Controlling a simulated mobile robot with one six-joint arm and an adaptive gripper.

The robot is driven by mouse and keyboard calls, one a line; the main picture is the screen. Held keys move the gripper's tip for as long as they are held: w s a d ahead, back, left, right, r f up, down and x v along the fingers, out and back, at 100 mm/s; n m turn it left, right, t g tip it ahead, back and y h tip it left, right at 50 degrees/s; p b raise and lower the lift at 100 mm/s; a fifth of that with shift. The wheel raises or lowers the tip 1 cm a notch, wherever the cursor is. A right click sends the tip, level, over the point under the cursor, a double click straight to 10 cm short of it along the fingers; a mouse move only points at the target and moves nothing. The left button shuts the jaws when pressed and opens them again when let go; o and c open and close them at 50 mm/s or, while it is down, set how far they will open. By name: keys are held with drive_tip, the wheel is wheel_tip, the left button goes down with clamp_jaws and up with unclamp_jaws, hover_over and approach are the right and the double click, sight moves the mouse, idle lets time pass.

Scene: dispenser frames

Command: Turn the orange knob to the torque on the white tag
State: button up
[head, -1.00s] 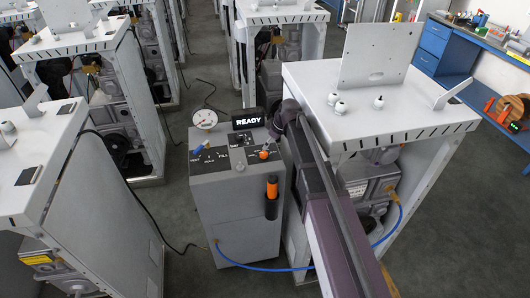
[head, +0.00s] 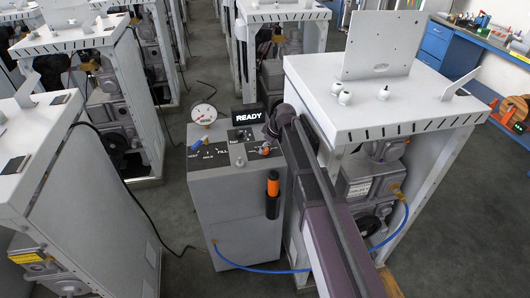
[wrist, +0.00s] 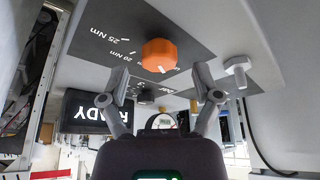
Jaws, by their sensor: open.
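The orange knob (wrist: 159,54) shows in the wrist view on a dark panel strip with printed marks, among them 20 Nm and 25 Nm. In the head view the knob (head: 264,151) is small, on top of the grey cabinet (head: 232,200). My gripper (wrist: 160,79) is open, its two fingers apart on either side and just short of the knob, with nothing between them. In the head view my arm reaches over the cabinet's right side. I cannot make out a white tag in either view.
A READY display (head: 249,116), a gauge (head: 204,114) and a blue valve handle (head: 196,144) stand on the cabinet. A white-topped frame (head: 390,110) stands close on the right. A blue hose (head: 300,269) runs low in front.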

drive_tip(key=shift+w+a+f+b, duration=0.1)
drive_tip(key=shift+a+f+b, duration=0.1)
drive_tip(key=shift+f+b, duration=0.3)
clamp_jaws()
drive_tip(key=shift+a+f, duration=0.1)
drive_tip(key=shift+a, duration=0.1)
drive_tip(key=shift+d, duration=0.15)
